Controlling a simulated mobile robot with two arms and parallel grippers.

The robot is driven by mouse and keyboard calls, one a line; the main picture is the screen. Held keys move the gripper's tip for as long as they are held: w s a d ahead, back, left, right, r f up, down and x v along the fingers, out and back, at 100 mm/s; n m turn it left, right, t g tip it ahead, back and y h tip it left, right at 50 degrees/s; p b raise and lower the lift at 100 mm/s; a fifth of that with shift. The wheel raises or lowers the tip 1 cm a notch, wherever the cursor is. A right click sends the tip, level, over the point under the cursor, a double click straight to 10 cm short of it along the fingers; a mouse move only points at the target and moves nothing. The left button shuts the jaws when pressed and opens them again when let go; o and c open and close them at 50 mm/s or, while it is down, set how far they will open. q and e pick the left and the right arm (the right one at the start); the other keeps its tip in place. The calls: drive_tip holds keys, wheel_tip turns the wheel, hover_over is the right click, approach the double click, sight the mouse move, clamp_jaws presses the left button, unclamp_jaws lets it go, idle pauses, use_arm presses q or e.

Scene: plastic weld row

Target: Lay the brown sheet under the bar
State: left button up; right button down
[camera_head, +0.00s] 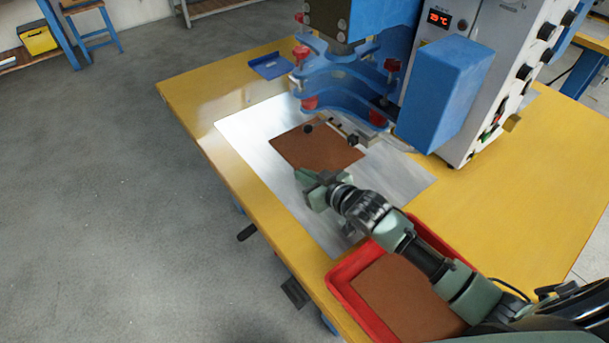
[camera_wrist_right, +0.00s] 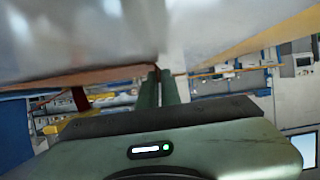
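The brown sheet (camera_head: 316,152) lies on the bright metal plate (camera_head: 250,135) below the blue welding head. Its far edge meets the thin bar with black knobs (camera_head: 333,128); how far it reaches under the bar is hard to tell. My right gripper (camera_head: 308,180) is at the sheet's near corner. In the right wrist view its two green fingers (camera_wrist_right: 158,88) are close together, and the brown sheet's edge (camera_wrist_right: 80,78) runs to their tips. The grip itself is small in view, but the fingers look shut on the sheet. My left gripper is not in view.
A red tray (camera_head: 340,283) at the table's front holds another brown sheet (camera_head: 405,300). The blue machine arms (camera_head: 345,75) and a blue box (camera_head: 445,95) stand behind the plate. A small blue tray (camera_head: 270,66) lies on the yellow table (camera_head: 540,190), whose right part is clear.

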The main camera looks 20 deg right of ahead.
drive_tip(key=shift+r+p, duration=0.1)
drive_tip(key=shift+p, duration=0.55)
idle(0.6)
drive_tip(key=shift+p, duration=0.3)
idle(0.6)
drive_tip(key=c, duration=1.5)
unclamp_jaws()
drive_tip(key=shift+c, duration=0.2)
drive_tip(key=shift+f, duration=0.2)
